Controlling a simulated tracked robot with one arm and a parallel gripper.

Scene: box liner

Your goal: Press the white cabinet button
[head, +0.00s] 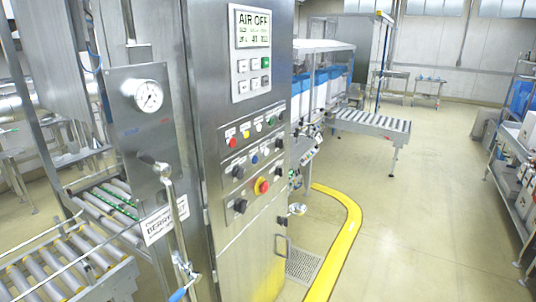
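A tall steel cabinet (205,110) stands in the middle of the head view. Its control face (262,225) is turned to the right and seen at a slant. Small buttons sit in rows there: a red one (233,142), a yellow one (246,133), a green one (258,126) and a blue one (254,159), with black knobs (238,172) below. Above them is a keypad (254,74) with pale square keys and one green key. I cannot clearly tell which button is the white one at this size. My gripper is not in view.
A red emergency stop (262,187) on yellow sits below the buttons. A gauge (149,95) and a pipe with a valve are at the left. Roller conveyors (60,265) lie lower left. A yellow floor rail (345,240) curves beside the cabinet. The floor (430,190) is clear at right.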

